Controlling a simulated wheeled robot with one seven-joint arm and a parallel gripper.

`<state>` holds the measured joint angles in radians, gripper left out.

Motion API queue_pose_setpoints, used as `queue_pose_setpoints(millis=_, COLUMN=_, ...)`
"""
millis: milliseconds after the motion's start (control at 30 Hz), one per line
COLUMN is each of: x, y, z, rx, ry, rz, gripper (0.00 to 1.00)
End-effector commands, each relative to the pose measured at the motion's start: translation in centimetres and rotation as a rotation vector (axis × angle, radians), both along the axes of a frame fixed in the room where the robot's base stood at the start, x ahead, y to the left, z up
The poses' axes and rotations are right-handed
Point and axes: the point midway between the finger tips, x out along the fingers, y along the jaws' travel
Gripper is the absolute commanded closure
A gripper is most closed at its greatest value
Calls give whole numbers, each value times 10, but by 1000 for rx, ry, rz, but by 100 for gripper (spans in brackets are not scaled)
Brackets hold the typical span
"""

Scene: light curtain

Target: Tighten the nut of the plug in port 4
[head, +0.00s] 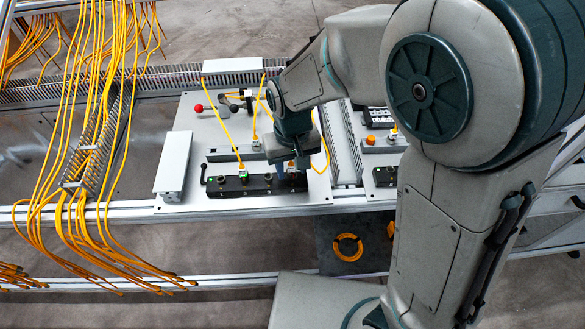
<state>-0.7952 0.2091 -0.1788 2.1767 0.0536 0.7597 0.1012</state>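A black port block (228,188) lies on the light mounting plate (186,203) in the middle. A plug with a green-marked body (243,175) stands in the block, with a yellow cable rising from it. Round ports show to its right. My gripper (289,168) points down over the right end of the block. A small pale and green part shows beside its tip, and I cannot tell whether it is a plug or its nut. The fingers are dark and small, so whether they are open or shut is unclear. Port numbers are not readable.
Another plug with a yellow cable (256,142) stands behind the block. A red knob (199,108) is at the back left, a white cover (173,162) at the left. Yellow cables (78,180) hang on the left. My arm hides part of the right side.

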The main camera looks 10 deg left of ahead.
Motion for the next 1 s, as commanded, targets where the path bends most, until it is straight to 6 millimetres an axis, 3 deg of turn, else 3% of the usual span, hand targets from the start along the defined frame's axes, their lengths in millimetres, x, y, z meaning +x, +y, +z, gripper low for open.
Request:
queue_pose_setpoints(millis=33, x=0, y=0, z=0, rx=0, ry=0, rz=0, gripper=73)
queue_pose_setpoints(millis=100, x=0, y=0, z=0, rx=0, ry=0, rz=0, gripper=92)
queue_pose_setpoints(millis=133, x=0, y=0, z=0, rx=0, ry=0, rz=0, gripper=94)
queue_pose_setpoints(millis=600, x=0, y=-1, z=-1, rx=0, ry=1, rz=-20, gripper=94)
queue_pose_setpoints(millis=1000, x=-1, y=-1, z=-2, rx=-3, ry=2, rz=-427, gripper=94)
